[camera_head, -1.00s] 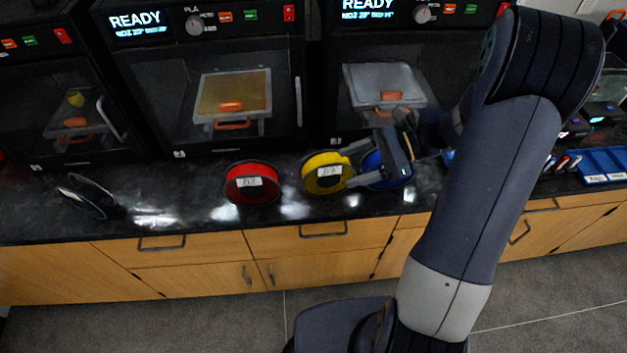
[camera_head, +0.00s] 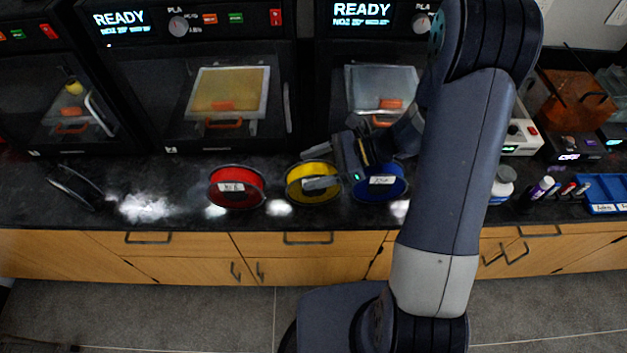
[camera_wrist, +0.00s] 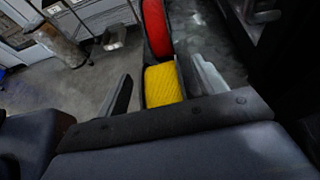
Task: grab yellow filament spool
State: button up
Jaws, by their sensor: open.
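The yellow filament spool (camera_head: 297,188) stands on the dark counter between a red and a blue spool. Part of its face is hidden by my gripper (camera_head: 313,168). In the wrist view the yellow spool (camera_wrist: 164,86) shows between the two spread fingers of my gripper (camera_wrist: 162,90), with a gap visible on the left. One finger is on each side of it. My gripper is open; I cannot tell whether a finger touches the spool.
The red spool (camera_head: 237,187) is to the left and the blue spool (camera_head: 380,182) close to the right, partly behind my arm. 3D printers (camera_head: 215,90) line the back of the counter (camera_head: 150,206). A white bottle (camera_head: 503,184) and a blue tray (camera_head: 603,192) are farther right.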

jog(key=shift+a, duration=0.1)
grip_shut()
dwell(0.8)
